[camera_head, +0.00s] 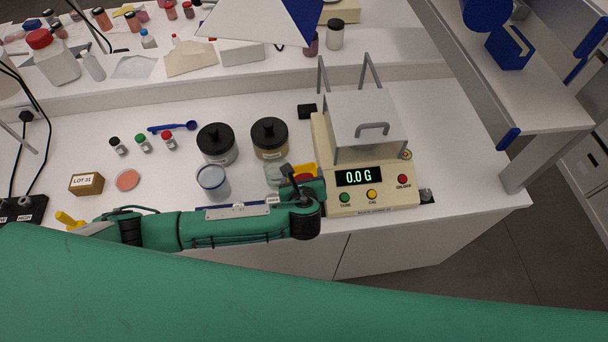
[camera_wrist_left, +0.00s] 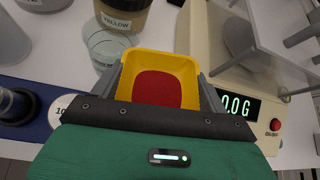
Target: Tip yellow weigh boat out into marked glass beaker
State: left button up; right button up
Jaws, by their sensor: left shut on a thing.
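The yellow weigh boat (camera_wrist_left: 187,67) holds a patch of red powder (camera_wrist_left: 157,90) and sits between the two fingers of my left gripper (camera_wrist_left: 162,80), which is shut on it. In the head view the boat (camera_head: 311,168) shows partly behind my left gripper (camera_head: 306,182), just left of the balance. A glass beaker (camera_head: 274,174) stands close left of the boat; it also shows in the left wrist view (camera_wrist_left: 106,46), beyond the boat. A second glass vessel (camera_head: 212,181) stands further left. I cannot tell which one is marked. My right gripper is not in view.
The balance (camera_head: 372,199) reads 0.0 G, right of the gripper. Two black-lidded jars (camera_head: 217,145) (camera_head: 270,139) stand behind the beakers. Small vials (camera_head: 143,143), a blue scoop (camera_head: 174,126) and a LOT 21 box (camera_head: 87,184) lie left. A blue base (camera_wrist_left: 40,130) is partly hidden.

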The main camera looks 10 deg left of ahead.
pick_arm(q)
jog(key=shift+w+a+r+g, duration=0.2)
jog(key=shift+a+r+g, duration=0.1)
jog(key=shift+a+r, duration=0.1)
jog(key=shift+w+a+r+n+g+h, duration=0.25)
jog(key=shift+w+a+n+g+h, duration=0.05)
jog(key=shift+a+h, duration=0.2)
jog(key=shift+w+a+r+n+g+h, duration=0.25)
jog(key=shift+a+n+g+h, duration=0.05)
jog(key=shift+a+h, duration=0.2)
jog(key=shift+w+a+r+n+g+h, duration=0.3)
jog(key=shift+a+r+n+h, duration=0.1)
jog(key=shift+a+h, duration=0.1)
jog(key=shift+w+a+r+n+g+h, duration=0.2)
jog(key=shift+a+r+n+g+h, duration=0.25)
jog(key=shift+h, duration=0.45)
jog(key=shift+w+a+r+n+g+h+b, duration=0.15)
jog(key=shift+w+a+n+g+h+b, duration=0.5)
jog(key=shift+h+b, duration=1.8)
jog(key=shift+w+a+r+n+g+h+b, duration=0.25)
jog(key=shift+a+n+g+h+b, duration=0.6)
jog(key=shift+b, duration=3.3)
jog(key=shift+w+a+r+n+g+h+b, duration=0.1)
jog(key=shift+w+a+n+g+h+b, duration=0.8)
jog(key=shift+b, duration=2.4)
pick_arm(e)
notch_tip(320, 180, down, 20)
